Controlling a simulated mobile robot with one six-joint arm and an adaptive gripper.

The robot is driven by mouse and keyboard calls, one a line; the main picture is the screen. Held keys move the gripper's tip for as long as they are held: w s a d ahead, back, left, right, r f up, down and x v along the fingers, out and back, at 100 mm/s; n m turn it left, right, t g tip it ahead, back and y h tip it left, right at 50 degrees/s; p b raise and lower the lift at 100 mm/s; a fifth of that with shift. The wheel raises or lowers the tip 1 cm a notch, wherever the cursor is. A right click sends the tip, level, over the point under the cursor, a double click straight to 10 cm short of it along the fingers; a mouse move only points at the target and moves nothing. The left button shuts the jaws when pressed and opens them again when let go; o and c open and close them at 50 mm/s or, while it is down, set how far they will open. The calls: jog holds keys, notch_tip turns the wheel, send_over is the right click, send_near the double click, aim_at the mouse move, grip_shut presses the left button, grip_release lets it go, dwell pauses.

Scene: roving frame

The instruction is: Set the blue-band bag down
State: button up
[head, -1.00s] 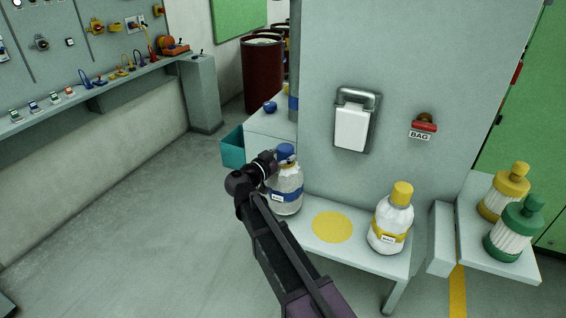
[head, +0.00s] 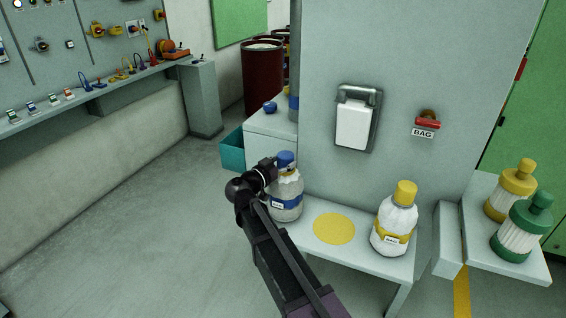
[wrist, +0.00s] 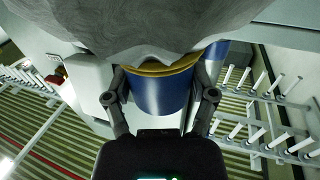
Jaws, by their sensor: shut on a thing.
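The blue-band bag (head: 286,208) is a pale, clear-shouldered bag with a blue cap, a blue band and a small white label. It stands upright at the left end of a light grey bench (head: 371,262). I cannot tell whether its base touches the bench. My gripper (head: 277,168) is shut on its blue cap from the left. In the wrist view the fingers of my gripper (wrist: 160,98) sit on both sides of the blue cap (wrist: 162,92), and the grey bag body fills the top. A yellow disc (head: 334,229) on the bench, right of the bag, is bare.
A yellow-band bag (head: 394,222) stands on the bench right of the disc. A side shelf (head: 520,265) at the right holds a yellow bottle (head: 509,193) and a green bottle (head: 524,228). A grey panel (head: 400,60) rises behind the bench. The floor at left is clear.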

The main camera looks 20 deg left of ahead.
jog(key=shift+f, duration=0.15)
jog(key=o, duration=1.2)
jog(key=shift+o, duration=0.2)
jog(key=shift+r, duration=0.25)
jog(key=v, duration=1.2)
jog(key=shift+f, duration=0.15)
